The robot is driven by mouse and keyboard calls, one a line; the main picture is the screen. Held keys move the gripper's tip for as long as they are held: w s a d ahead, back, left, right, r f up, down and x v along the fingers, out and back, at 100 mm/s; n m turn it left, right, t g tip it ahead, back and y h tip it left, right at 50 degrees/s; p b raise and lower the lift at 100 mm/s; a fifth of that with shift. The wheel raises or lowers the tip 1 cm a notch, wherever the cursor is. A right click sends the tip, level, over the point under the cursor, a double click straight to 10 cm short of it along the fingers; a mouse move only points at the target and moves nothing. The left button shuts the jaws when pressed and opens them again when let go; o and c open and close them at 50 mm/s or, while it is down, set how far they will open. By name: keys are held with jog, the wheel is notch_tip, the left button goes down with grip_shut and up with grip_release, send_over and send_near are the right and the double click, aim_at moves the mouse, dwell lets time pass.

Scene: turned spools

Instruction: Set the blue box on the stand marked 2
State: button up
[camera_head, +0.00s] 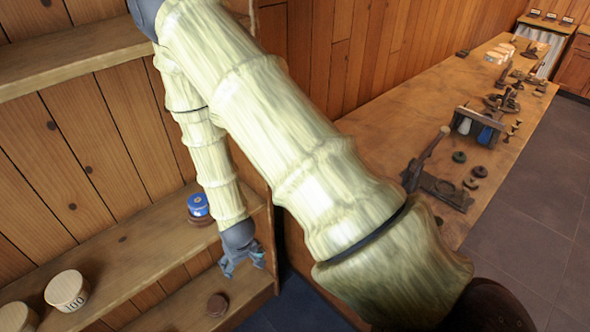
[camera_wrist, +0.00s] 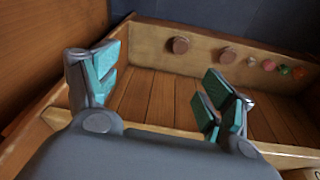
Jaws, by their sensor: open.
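A small round blue box (camera_head: 198,206) with a pale mark on its side is on the wooden shelf at the left in the head view. It sits on a low dark brown round base (camera_head: 201,220), whose marking I cannot read. My gripper (camera_head: 243,266) hangs just right of and below it, off the shelf's front edge, apart from the box. In the wrist view my gripper (camera_wrist: 155,95) is open, its teal-padded fingers wide apart with nothing between them. The blue box is not seen there. No stand with a readable 2 shows.
A pale round block marked 100 (camera_head: 67,290) stands on the same shelf, beside another pale one (camera_head: 16,318). A brown disc (camera_head: 217,304) lies on the lower shelf. The wrist view shows brown discs (camera_wrist: 180,45) and small coloured pieces. A long workbench (camera_head: 500,160) with tools runs right.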

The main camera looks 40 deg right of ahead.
jog(key=s+f+g, duration=0.1)
jog(key=s+f, duration=0.3)
jog(key=s, duration=0.8)
jog(key=s+f+g, duration=0.1)
jog(key=s+f, duration=0.3)
jog(key=s, duration=0.9)
jog(key=shift+a+f+n+y, duration=0.3)
jog(key=shift+a+y, duration=0.1)
jog(key=shift+a, duration=0.05)
jog(key=shift+a, duration=0.1)
